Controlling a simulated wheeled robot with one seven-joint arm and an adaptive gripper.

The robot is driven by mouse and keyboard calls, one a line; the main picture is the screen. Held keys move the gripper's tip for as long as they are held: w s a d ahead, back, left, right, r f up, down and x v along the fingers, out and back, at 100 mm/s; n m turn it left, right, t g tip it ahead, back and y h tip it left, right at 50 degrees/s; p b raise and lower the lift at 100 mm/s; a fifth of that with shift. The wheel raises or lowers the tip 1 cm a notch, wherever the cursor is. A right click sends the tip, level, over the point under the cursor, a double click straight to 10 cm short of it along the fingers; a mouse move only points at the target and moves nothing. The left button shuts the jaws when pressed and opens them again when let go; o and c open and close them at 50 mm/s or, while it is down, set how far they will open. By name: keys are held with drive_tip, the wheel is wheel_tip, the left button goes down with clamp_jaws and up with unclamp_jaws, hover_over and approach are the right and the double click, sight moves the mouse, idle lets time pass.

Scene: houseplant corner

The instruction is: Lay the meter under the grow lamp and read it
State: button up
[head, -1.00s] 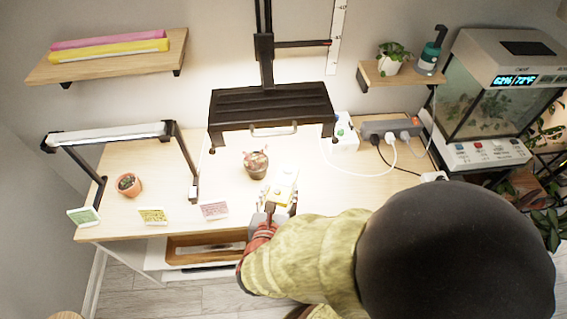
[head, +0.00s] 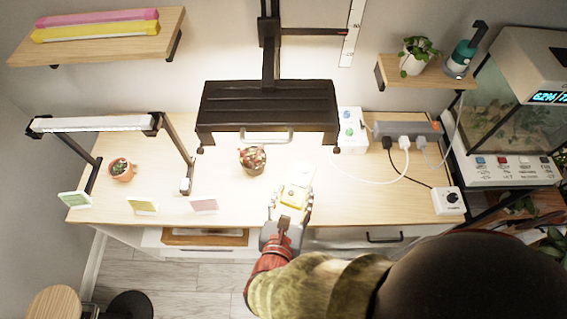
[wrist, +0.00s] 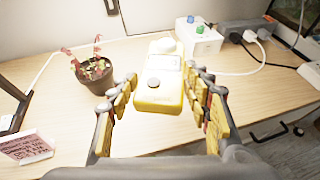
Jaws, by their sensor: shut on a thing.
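The yellow meter (wrist: 158,97), with a small display, a round knob and a pale dome at its far end, is between the fingers of my gripper (wrist: 162,88), which is shut on it. The meter also shows in the head view (head: 294,194), over the front of the bright desk area. I cannot tell whether it touches the desk, and its display is not legible. The black lamp hood (head: 268,104) hangs behind it from a post. A potted red plant (head: 253,162) stands left of the meter; it shows in the wrist view too (wrist: 95,73).
A lower light bar (head: 92,123) on legs stands left, over a small cactus pot (head: 122,170). Several cards line the front edge, one pink (head: 204,206). A white box with knobs (head: 350,130) and a power strip (head: 407,131) with cables occupy the right.

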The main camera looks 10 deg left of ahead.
drive_tip(key=w+f+b, duration=0.1)
drive_tip(key=w, duration=0.1)
drive_tip(key=w+a+f+b, duration=0.1)
drive_tip(key=w, duration=0.1)
drive_tip(key=w+a+f+b, duration=0.1)
drive_tip(key=w, duration=0.2)
drive_tip(key=shift+a+f, duration=0.15)
drive_tip(key=shift+f, duration=0.15)
drive_tip(key=b, duration=0.3)
hover_over(287, 178)
drive_tip(key=f, duration=0.5)
drive_tip(key=shift+s+f, duration=0.15)
drive_tip(key=shift+s, duration=0.25)
drive_tip(key=shift+w+f, duration=0.15)
drive_tip(key=shift+f, duration=0.1)
drive_tip(key=shift+w+f+b, duration=0.2)
drive_tip(key=shift+f+b, duration=0.8)
drive_tip(key=shift+f, duration=0.65)
drive_tip(key=shift+f, duration=0.2)
drive_tip(key=o, duration=1.2)
drive_tip(key=shift+c, duration=0.2)
drive_tip(key=shift+o, duration=0.7)
drive_tip(key=shift+r, duration=0.15)
